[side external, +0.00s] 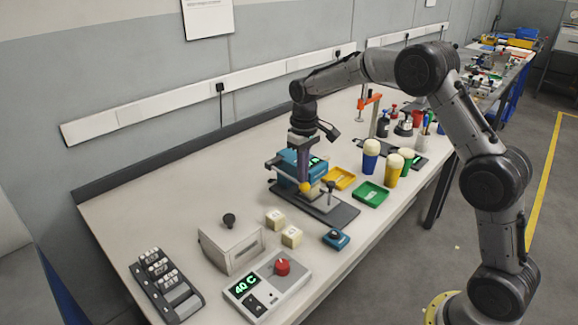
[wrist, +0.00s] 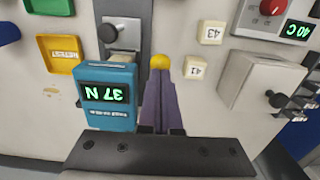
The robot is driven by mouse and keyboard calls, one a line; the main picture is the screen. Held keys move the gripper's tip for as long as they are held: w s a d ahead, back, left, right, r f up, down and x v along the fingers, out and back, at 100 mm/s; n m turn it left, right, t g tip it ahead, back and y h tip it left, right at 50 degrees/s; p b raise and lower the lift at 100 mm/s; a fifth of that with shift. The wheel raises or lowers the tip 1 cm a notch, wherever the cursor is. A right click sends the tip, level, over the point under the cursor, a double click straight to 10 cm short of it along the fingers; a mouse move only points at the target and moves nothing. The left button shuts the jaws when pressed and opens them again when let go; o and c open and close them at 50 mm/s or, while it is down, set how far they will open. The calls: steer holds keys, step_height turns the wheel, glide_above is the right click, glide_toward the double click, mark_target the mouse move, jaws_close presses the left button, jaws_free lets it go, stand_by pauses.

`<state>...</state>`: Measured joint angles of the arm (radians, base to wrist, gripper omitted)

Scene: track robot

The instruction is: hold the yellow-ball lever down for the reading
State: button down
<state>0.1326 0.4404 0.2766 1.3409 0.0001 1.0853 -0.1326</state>
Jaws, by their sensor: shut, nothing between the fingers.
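The yellow ball (side external: 305,187) is at the end of the lever of a blue force gauge (side external: 287,161) on a dark base plate. My gripper (side external: 304,180) is shut and points down, with its fingertips at the ball, seemingly touching its top. In the wrist view the ball (wrist: 159,61) shows just beyond the tips of my shut fingers (wrist: 159,74). The gauge's green display (wrist: 105,94) stands upside down there and appears to read 37 N. The lever's arm is mostly hidden by my fingers.
Two cream number blocks (side external: 291,236) and a grey box (side external: 232,245) lie nearer the front. A controller (side external: 268,287) shows 40 C. Yellow (side external: 339,178) and green trays (side external: 370,195) are to the right.

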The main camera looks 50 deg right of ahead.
step_height(320, 180, up, 10)
steer(key=shift+f, duration=0.15)
stand_by(0.9)
stand_by(0.5)
steer(key=s+a+r+t, duration=0.2)
steer(key=s+r, duration=0.5)
steer(key=s, duration=0.1)
steer(key=s+a+r+t, duration=0.1)
steer(key=s+a+r, duration=0.2)
steer(key=s+r, duration=0.35)
steer(key=s+f+t, duration=0.1)
steer(key=s+f, duration=0.5)
steer(key=s, duration=0.3)
steer(key=s+a+f+t, duration=0.1)
steer(key=s+f, duration=0.4)
steer(key=s, duration=0.3)
steer(key=shift+s+a+f+t, duration=0.25)
steer(key=shift+s+f+t, duration=0.05)
steer(key=shift+s+f, duration=0.1)
steer(key=shift+r, duration=0.1)
